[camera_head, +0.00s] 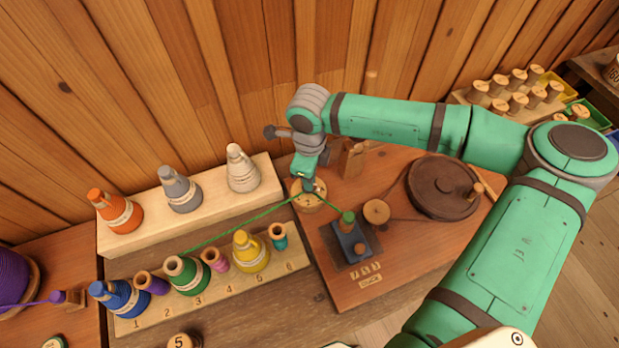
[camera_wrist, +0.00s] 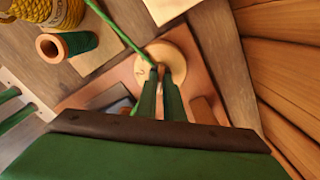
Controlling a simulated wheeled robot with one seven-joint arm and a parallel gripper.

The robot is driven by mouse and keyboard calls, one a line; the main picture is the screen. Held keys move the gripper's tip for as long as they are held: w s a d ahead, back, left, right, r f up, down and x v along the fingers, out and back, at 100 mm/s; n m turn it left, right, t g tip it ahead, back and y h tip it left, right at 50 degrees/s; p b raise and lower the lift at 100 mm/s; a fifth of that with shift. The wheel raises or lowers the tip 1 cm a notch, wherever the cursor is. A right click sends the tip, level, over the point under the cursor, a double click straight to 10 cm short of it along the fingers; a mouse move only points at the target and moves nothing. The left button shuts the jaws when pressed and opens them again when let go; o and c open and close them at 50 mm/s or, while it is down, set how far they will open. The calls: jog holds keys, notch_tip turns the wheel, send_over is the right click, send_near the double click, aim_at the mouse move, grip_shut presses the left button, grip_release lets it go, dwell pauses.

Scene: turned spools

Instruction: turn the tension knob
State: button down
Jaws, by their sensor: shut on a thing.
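The tension knob is a round pale wooden disc (camera_head: 307,197) at the left back of the brown winder board (camera_head: 400,255). It also shows in the wrist view (camera_wrist: 178,55). My gripper (camera_head: 308,184) points down at it from above. In the wrist view the two fingers (camera_wrist: 163,76) are close together over the knob's middle and shut on it; the gripped part is mostly hidden by the fingers. A green thread (camera_head: 245,222) runs from the green cone in the rack to the knob, then on to a small green bobbin (camera_head: 347,218) on a dark blue block.
A dark flywheel (camera_head: 437,187) and a small pulley (camera_head: 376,211) stand to the right on the board. A wooden post (camera_head: 352,160) is just behind the knob. Cones stand on a stepped rack (camera_head: 215,215) at left. The plank wall is close behind my gripper.

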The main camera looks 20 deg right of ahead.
jog(key=n, duration=0.4)
jog(key=shift+n, duration=0.3)
dwell(0.3)
jog(key=c, duration=1.9)
grip_release()
jog(key=shift+o, duration=0.2)
jog(key=shift+r, duration=0.15)
notch_tip(320, 180, up, 11)
jog(key=shift+f, duration=0.2)
